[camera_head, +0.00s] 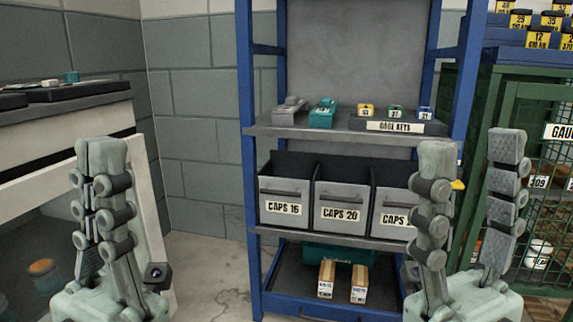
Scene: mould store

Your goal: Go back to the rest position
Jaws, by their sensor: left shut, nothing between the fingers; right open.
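My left gripper (101,150) points upward at the left of the head view, its fingers together and nothing between them. It stands in front of the white counter's side. My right gripper (471,150) points upward at the right, its two fingers spread wide and empty. It stands in front of the blue shelf's right post and the green cage. Its left finger hides part of the rightmost grey bin. Both grippers appear apart from the shelf and the counter.
A blue shelf rack (246,130) holds grey bins labelled CAPS (341,198), small tagged items on the upper board, and cartons (327,279) low down. A counter (60,100) stands left, a green mesh cage (470,110) right. Bare floor (205,262) shows between counter and rack.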

